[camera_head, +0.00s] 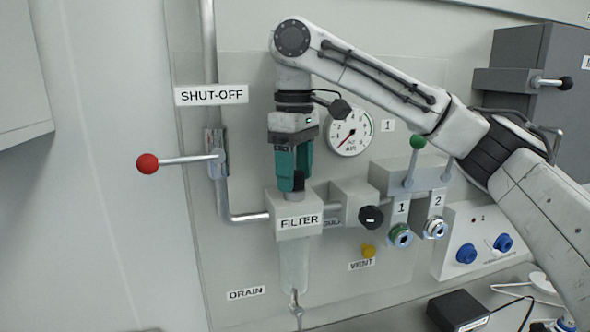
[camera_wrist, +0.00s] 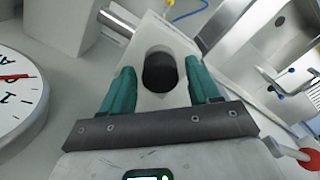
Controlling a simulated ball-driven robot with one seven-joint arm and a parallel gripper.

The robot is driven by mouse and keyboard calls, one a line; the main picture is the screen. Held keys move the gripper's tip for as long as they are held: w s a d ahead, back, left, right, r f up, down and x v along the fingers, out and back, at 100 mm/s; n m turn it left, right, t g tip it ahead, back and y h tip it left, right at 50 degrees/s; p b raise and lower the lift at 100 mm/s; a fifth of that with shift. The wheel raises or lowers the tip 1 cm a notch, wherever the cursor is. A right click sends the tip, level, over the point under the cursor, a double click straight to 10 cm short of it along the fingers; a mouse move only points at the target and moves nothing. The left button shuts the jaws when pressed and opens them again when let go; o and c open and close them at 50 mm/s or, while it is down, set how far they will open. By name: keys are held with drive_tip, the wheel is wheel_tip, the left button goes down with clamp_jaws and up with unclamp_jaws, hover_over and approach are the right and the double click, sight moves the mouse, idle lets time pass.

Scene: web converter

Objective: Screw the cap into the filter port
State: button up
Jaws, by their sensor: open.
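The filter block (camera_head: 294,222) is a pale box labelled FILTER, with a clear bowl below it, and it also shows in the wrist view (camera_wrist: 178,48). A black round cap (camera_wrist: 160,73) stands over the port on top of the block. In the head view the cap (camera_head: 299,181) is partly hidden by a finger. The pale port collar (camera_head: 295,196) shows just below it. My gripper (camera_head: 295,187) points down over the port with green fingers. In the wrist view its fingers (camera_wrist: 160,68) are open on both sides of the cap, with gaps. How deep the cap sits cannot be told.
An air gauge (camera_head: 350,134) is close right of my gripper. The shut-off lever's red ball (camera_head: 148,164) sticks out at left. A black knob (camera_head: 371,217), a green-tipped lever (camera_head: 418,142) and a yellow vent button (camera_head: 368,251) are at right.

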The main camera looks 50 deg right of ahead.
drive_tip(key=shift+n, duration=0.9)
drive_tip(key=n, duration=0.3)
drive_tip(key=shift+n, duration=0.5)
drive_tip(key=n, duration=0.4)
